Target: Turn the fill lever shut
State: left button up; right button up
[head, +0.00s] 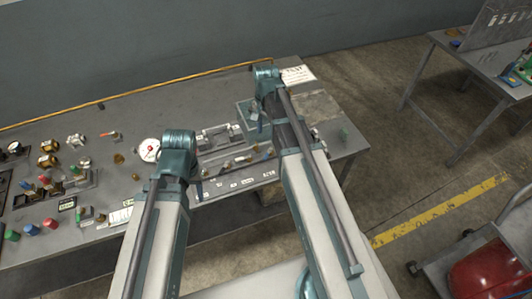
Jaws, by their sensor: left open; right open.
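The bench (120,105) carries several valves and knobs. A small lever with a red-orange handle (111,134) lies behind the white round gauge (149,150); its label is too small to read, so I cannot tell whether it is the fill lever.
Brass valves (48,160) and coloured knobs (50,223) crowd the bench's left part. A yellow line (165,90) runs along its back. A paper sign (298,75) lies at the far right corner. Another table (470,65) stands right, across open floor (385,130). A red object (485,270) sits on a cart.

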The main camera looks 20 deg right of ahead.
aim_at(266, 156)
notch_tip(266, 156, down, 13)
jog(key=b, duration=1.2)
jog(key=shift+b, duration=0.3)
grip_shut()
